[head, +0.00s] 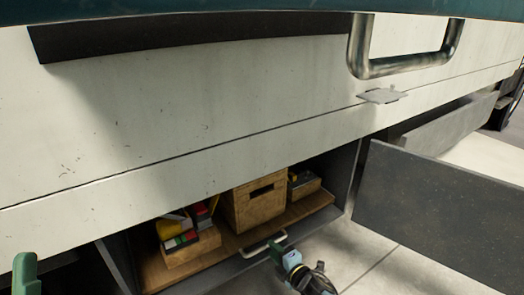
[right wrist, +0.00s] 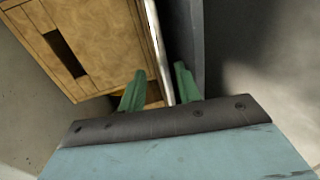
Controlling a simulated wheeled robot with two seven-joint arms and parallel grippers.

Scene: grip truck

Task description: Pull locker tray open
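The locker tray (head: 300,212) is a wooden board in the low opening under the truck body, carrying boxes. Its pale metal handle (head: 262,246) is on the front edge. My right gripper (head: 279,246) is at the right end of this handle. In the right wrist view the handle bar (right wrist: 157,45) runs between the two green fingers of the right gripper (right wrist: 160,68), with gaps showing beside it, so the fingers look open around it. One green finger of my left gripper (head: 25,272) shows at the lower left, away from the tray; the rest is cut off.
A wooden box with a slot (head: 255,203) and smaller boxes of coloured items (head: 188,240) stand on the tray. A dark open door panel (head: 440,210) stands out to the right. A large metal handle (head: 405,62) juts from the truck side above. Floor shows in front.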

